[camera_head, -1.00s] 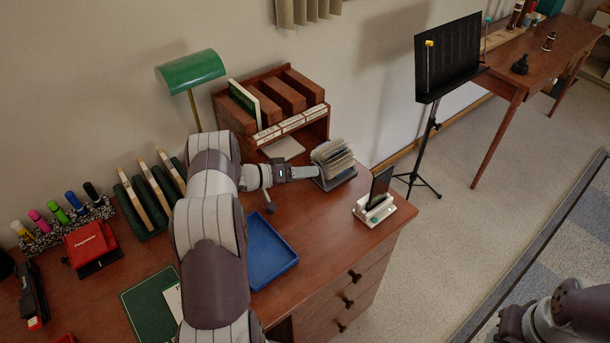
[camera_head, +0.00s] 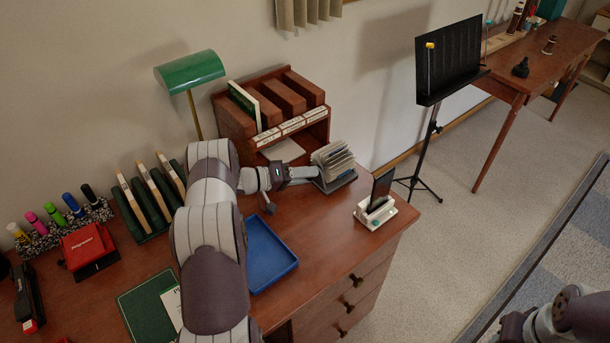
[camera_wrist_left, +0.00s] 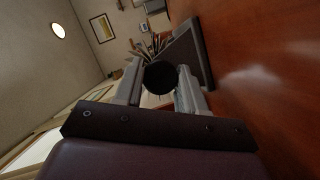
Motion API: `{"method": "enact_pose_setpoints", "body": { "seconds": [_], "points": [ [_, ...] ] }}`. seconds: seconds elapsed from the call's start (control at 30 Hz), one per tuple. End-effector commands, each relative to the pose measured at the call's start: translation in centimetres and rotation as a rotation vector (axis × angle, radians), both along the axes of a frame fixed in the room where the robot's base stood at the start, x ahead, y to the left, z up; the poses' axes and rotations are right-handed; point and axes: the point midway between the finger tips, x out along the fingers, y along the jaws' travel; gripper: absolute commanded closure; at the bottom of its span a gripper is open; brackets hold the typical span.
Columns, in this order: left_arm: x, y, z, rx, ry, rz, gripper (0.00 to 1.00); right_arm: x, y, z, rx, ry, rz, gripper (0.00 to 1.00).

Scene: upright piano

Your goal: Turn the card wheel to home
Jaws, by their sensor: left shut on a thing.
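The card wheel (camera_head: 334,160) stands on the desk, right of the wooden shelf unit, with pale cards fanned over a dark base. My left gripper (camera_head: 312,173) reaches it from the left. In the left wrist view my left gripper (camera_wrist_left: 160,92) is shut on the round dark knob (camera_wrist_left: 160,77) at the wheel's side. The fanned cards (camera_wrist_left: 150,46) and the dark base (camera_wrist_left: 194,52) show behind the knob. In the head view the knob is hidden by the gripper. Of my right arm, only a part shows at the lower right; its gripper is out of view.
A phone on a white stand (camera_head: 376,206) is close to the right of the wheel, near the desk edge. A blue tray (camera_head: 270,262) lies in front. The wooden shelf unit (camera_head: 233,122) and a green lamp (camera_head: 190,72) stand behind my left arm.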

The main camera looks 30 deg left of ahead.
Motion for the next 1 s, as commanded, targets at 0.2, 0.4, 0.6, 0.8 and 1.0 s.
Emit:
{"method": "enact_pose_setpoints", "body": {
  "seconds": [0.2,0.4,0.6,0.8,1.0],
  "points": [
    [0.0,0.0,-0.1,0.0,0.001,0.001,0.38,0.0,0.0,0.0,0.0,0.0,0.0,0.57],
    [-0.2,0.2,0.0,0.0,0.0,0.001,0.38,0.0,0.0,0.0,0.0,0.0,0.0,0.57],
    [-2.9,2.7,0.6,0.0,0.0,0.005,0.38,0.0,0.0,-0.4,0.0,0.0,0.0,0.57],
    [-5.2,4.7,1.2,-0.001,0.001,0.002,0.38,0.0,0.0,-0.6,0.0,0.0,0.0,0.57],
    [-5.5,5.0,1.3,-0.001,0.001,0.0,0.38,0.0,0.0,-0.6,0.0,0.0,0.0,0.57]
  ]
}}
